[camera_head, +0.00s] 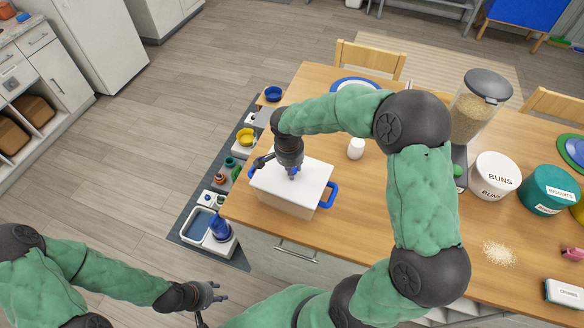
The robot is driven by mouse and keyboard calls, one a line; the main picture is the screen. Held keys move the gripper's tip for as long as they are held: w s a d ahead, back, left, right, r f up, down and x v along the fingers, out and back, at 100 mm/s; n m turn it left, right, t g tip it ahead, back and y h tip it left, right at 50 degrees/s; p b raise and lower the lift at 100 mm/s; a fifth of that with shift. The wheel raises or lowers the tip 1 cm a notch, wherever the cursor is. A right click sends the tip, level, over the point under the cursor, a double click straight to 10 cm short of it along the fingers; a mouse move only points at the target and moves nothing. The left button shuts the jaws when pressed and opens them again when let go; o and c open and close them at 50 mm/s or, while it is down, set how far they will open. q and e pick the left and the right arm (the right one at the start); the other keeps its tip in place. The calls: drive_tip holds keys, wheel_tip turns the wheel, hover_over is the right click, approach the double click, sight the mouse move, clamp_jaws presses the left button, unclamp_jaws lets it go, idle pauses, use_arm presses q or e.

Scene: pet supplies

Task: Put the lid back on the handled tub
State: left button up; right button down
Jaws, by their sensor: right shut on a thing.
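The handled tub (284,203) is a white box with blue handles at its left and right ends, on the near left part of the wooden table. Its flat white lid (315,178) covers the top, with a bit of blue showing under my gripper, probably its knob. My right gripper (293,174) reaches down over the middle of the lid and is shut on it. I cannot tell whether the lid is fully seated or slightly raised. My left gripper (212,306) is low at the bottom left, away from the table, with its fingers apart and empty.
A small white jar (356,148) stands right of the tub. A grain dispenser (471,112), a BUNS canister (494,176) and a teal biscuit canister (547,190) stand further right. A floor mat (186,222) with bowls lies left of the table (300,92).

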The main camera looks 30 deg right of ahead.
drive_tip(key=b, duration=0.2)
drive_tip(key=shift+f+b, duration=0.2)
drive_tip(key=shift+b, duration=0.1)
idle(3.2)
drive_tip(key=c, duration=0.9)
unclamp_jaws()
drive_tip(key=o, duration=0.5)
drive_tip(key=shift+r, duration=0.2)
drive_tip(key=shift+r+p, duration=1.9)
drive_tip(key=shift+r, duration=1.45)
